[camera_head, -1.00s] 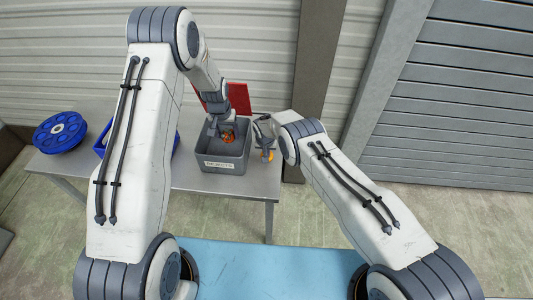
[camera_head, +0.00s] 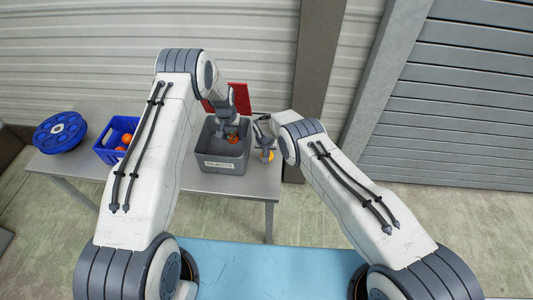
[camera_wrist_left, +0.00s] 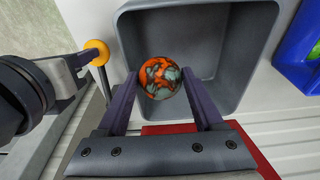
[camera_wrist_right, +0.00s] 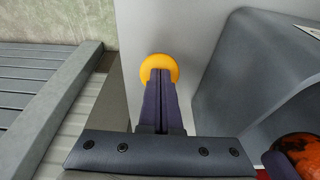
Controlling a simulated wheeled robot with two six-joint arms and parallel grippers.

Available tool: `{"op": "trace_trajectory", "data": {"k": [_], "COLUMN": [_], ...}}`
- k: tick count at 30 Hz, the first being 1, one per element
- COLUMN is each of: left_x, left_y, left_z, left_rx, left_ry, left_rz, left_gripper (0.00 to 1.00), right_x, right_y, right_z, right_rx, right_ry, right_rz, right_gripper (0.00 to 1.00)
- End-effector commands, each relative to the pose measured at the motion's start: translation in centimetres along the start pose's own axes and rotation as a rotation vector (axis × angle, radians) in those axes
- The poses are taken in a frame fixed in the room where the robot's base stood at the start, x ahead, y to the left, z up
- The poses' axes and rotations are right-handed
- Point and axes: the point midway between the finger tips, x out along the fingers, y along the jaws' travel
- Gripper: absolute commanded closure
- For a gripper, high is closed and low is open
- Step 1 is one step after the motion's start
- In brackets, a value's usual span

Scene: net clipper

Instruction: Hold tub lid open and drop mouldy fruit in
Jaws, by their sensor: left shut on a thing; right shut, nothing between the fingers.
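The mouldy fruit (camera_wrist_left: 160,78), orange with grey-green patches, sits between the fingers of my left gripper (camera_wrist_left: 160,74), which is shut on it over the grey tub (camera_wrist_left: 230,70). It also shows in the head view (camera_head: 232,138), within the outline of the labelled tub (camera_head: 224,168). The red lid (camera_head: 238,96) stands raised at the tub's back. My right gripper (camera_wrist_right: 160,74) is shut and empty, its fingertips against or just short of a yellow knob (camera_wrist_right: 159,64) beside the tub. The knob sits on a thin stem in the left wrist view (camera_wrist_left: 97,52).
A blue wheel-shaped disc (camera_head: 60,132) lies at the table's far left. A corrugated wall is behind.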

Motion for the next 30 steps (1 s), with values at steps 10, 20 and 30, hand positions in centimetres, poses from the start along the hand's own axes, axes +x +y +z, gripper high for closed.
{"op": "trace_trajectory", "data": {"k": [10, 20, 30], "left_x": [4.2, 6.2, 6.1], "left_y": [0.0, 0.0, 0.1], "left_z": [0.8, 1.1, 1.1], "left_rx": [0.0, 0.0, 0.0], "left_ry": [-0.001, 0.001, 0.0], "left_rz": [0.0, 0.0, 0.0], "left_gripper": [0.89, 0.89, 0.0], "right_x": [0.0, 0.0, 0.0], "right_y": [0.0, 0.0, 0.0], "right_z": [0.0, 0.0, 0.0], "right_rx": [0.0, 0.0, 0.0], "right_ry": [-0.001, -0.001, -0.001], "right_rz": [0.0, 0.001, 0.0], "right_gripper": [1.0, 1.0, 1.0]}}
